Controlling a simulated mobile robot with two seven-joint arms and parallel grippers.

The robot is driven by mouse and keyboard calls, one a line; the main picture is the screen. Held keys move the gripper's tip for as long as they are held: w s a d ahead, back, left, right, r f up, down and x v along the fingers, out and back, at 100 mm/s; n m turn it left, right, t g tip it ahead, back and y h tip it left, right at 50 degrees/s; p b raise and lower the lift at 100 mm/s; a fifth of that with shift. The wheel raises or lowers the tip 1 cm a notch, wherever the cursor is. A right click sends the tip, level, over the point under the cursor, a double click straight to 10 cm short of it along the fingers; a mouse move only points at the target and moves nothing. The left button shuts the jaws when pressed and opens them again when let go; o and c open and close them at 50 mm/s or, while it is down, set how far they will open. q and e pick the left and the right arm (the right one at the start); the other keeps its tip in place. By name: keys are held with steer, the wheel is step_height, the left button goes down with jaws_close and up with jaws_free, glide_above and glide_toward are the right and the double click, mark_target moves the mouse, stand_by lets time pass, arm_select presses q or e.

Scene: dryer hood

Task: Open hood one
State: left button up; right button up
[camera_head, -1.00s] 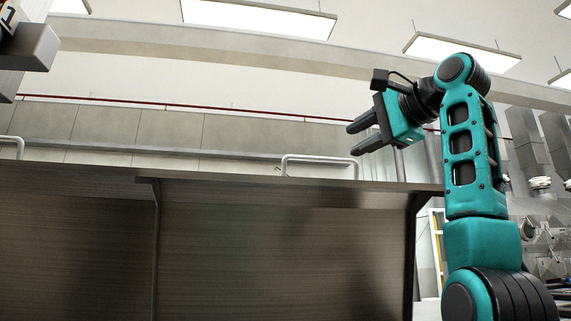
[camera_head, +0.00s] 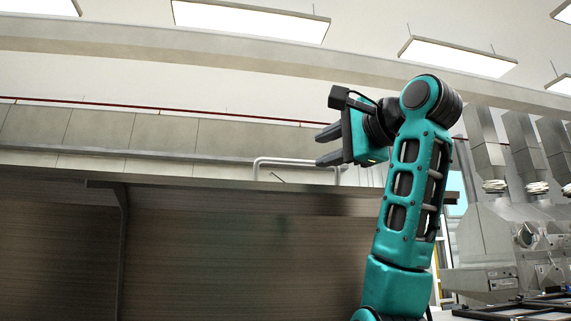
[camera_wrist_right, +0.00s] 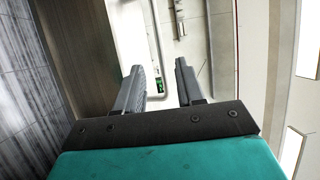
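A wide dark brown panelled front (camera_head: 220,250), apparently the hood, fills the lower left and middle of the head view. I cannot tell whether it is hood one; no number shows on it. A pale bar bent like a handle (camera_head: 297,160) shows above its top edge. My right gripper (camera_head: 318,147) is raised in front of the panel's upper right, pointing left, close to the bar in the picture. Whether it touches the bar is unclear. My left gripper is out of view.
Grey ducts and machines (camera_head: 520,230) stand at the right. Dark frames (camera_head: 520,305) lie low at the lower right. A brown surface (camera_wrist_right: 85,45) runs close along the left of the right wrist view.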

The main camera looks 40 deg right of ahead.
mark_target(297, 162)
steer(key=w+p, duration=0.1)
steer(key=w, duration=0.3)
steer(key=w+d+p, duration=0.1)
steer(key=w, duration=0.3)
steer(key=w+p, duration=0.1)
steer(key=w, duration=0.2)
steer(key=shift+w+d+r, duration=0.15)
steer(key=shift+w+r, duration=0.1)
steer(key=shift+w, duration=0.15)
jaws_close()
